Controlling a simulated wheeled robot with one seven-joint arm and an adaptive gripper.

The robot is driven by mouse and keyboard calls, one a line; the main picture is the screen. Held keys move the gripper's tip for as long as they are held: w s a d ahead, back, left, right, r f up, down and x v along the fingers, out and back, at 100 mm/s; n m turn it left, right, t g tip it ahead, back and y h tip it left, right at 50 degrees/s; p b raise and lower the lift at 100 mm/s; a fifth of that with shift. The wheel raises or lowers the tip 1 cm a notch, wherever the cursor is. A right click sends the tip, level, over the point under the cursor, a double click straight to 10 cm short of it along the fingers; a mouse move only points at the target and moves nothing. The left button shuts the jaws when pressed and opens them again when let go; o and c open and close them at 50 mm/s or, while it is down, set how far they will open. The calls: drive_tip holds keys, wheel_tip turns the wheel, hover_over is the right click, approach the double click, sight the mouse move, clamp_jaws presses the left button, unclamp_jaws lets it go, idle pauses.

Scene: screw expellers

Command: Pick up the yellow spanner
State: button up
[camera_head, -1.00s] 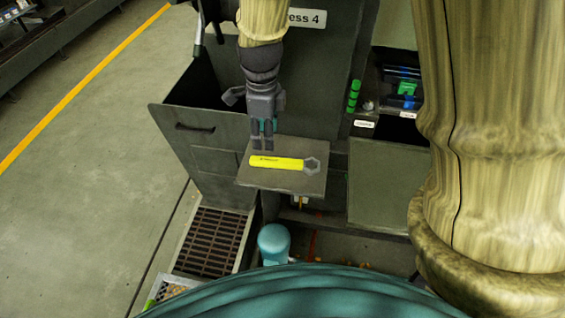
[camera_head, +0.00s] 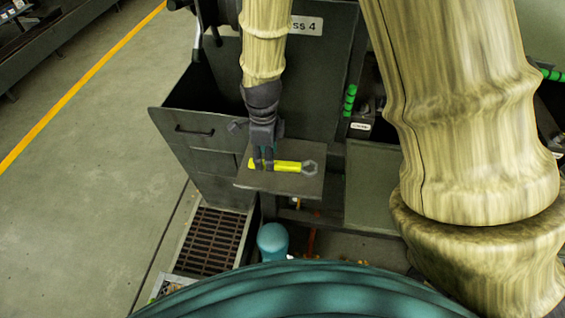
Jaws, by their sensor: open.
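The yellow spanner (camera_head: 290,167) lies flat on a small grey shelf (camera_head: 300,188), its grey ring end to the right. It lies roughly left to right in the picture. My gripper (camera_head: 263,166) points down over the left half of the yellow handle. Its fingertips overlap the handle in the picture and hide part of it. The jaws are open. I cannot tell whether the fingers touch the spanner or the shelf.
A dark machine panel with a label (camera_head: 307,25) rises behind the shelf. A grey drawer-like bin (camera_head: 195,135) stands to the left. A floor grate (camera_head: 210,240) and a blue-green rounded object (camera_head: 273,240) are below. Open floor lies far left.

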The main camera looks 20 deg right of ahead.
drive_tip(key=shift+f+p, duration=0.3)
drive_tip(key=shift+f, duration=0.9)
clamp_jaws()
